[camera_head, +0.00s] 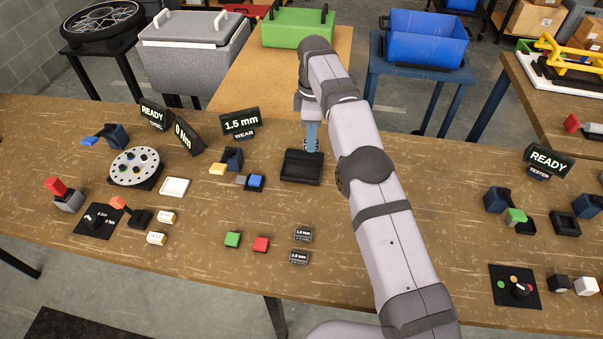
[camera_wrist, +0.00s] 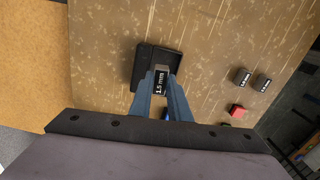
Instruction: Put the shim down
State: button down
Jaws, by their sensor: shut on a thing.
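The shim (camera_wrist: 160,84) is a small dark block with a white "1.5 mm" label, seen in the wrist view between my fingertips. My gripper (camera_wrist: 159,88) is shut on it. In the head view, my gripper (camera_head: 311,146) points down at the back part of a black tray (camera_head: 301,178); the shim is hard to make out there. In the wrist view, the tray (camera_wrist: 142,62) lies behind and below the shim. I cannot tell whether the shim touches it. Two other labelled shims, one (camera_head: 303,234) behind the other (camera_head: 299,258), lie on the bench right of centre.
A "1.5 mm" wear display (camera_head: 240,122) stands left of the tray. A blue-and-grey fixture (camera_head: 250,182) is close to its left. Green (camera_head: 232,239) and red (camera_head: 261,244) blocks lie in front. The bench (camera_head: 200,270) is clear toward its front edge.

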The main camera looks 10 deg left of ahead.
aim_at(311, 175)
jog(key=shift+s, duration=0.15)
jog(key=shift+s+d+m, duration=0.25)
jog(key=shift+s+m, duration=0.2)
jog(key=shift+m, duration=0.05)
jog(key=shift+f+p, duration=1.5)
jog(key=shift+f, duration=3.5)
jog(key=shift+f, duration=0.1)
jog(key=shift+f, duration=0.1)
jog(key=c, duration=1.9)
grip_release()
jog(key=shift+c, duration=0.2)
